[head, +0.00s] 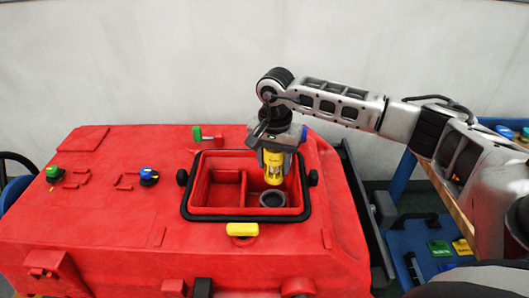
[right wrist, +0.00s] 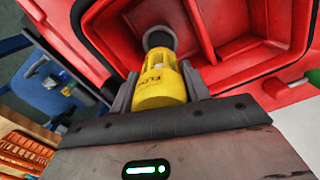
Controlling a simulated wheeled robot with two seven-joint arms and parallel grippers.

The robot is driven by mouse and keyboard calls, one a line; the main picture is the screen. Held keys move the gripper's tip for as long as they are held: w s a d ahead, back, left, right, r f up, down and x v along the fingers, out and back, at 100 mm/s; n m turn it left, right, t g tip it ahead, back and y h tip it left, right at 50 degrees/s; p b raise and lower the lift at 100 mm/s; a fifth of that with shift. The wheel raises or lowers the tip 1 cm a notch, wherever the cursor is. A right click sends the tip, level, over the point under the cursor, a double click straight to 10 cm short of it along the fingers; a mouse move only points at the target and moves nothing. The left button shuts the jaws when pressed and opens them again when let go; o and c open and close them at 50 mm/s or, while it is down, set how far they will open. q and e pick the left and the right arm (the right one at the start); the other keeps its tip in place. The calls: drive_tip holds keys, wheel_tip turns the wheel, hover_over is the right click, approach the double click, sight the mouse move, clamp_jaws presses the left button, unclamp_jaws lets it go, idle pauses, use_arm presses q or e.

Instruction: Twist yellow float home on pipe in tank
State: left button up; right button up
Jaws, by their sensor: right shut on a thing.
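The yellow float (head: 273,166) hangs upright from my right gripper (head: 273,157), which is shut on it. The float also shows between the fingers in the right wrist view (right wrist: 160,85), with lettering on its side. The grey pipe (head: 272,199) stands in the right compartment of the open red tank (head: 213,214). In the head view the float is above the pipe, with a gap between them. In the right wrist view the dark pipe end (right wrist: 158,38) shows just beyond the float. My left gripper is not in view.
A black rim with side knobs rings the tank opening; a divider separates its compartments. A yellow latch (head: 242,230) sits at the front edge, a green-handled valve (head: 200,134) at the back left. A blue cart (head: 425,245) stands to the right.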

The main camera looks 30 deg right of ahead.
sight(274, 176)
drive_tip(key=shift+s+f+b, duration=0.1)
drive_tip(key=shift+f+b, duration=0.4)
drive_tip(key=shift+f, duration=0.4)
drive_tip(key=shift+f+b, duration=0.9)
drive_tip(key=shift+f, duration=0.65)
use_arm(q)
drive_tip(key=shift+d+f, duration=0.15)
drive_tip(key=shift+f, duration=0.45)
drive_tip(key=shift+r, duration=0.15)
use_arm(e)
drive_tip(key=shift+f+n+b, duration=0.15)
drive_tip(key=shift+n+b, duration=0.55)
drive_tip(key=shift+n, duration=0.6)
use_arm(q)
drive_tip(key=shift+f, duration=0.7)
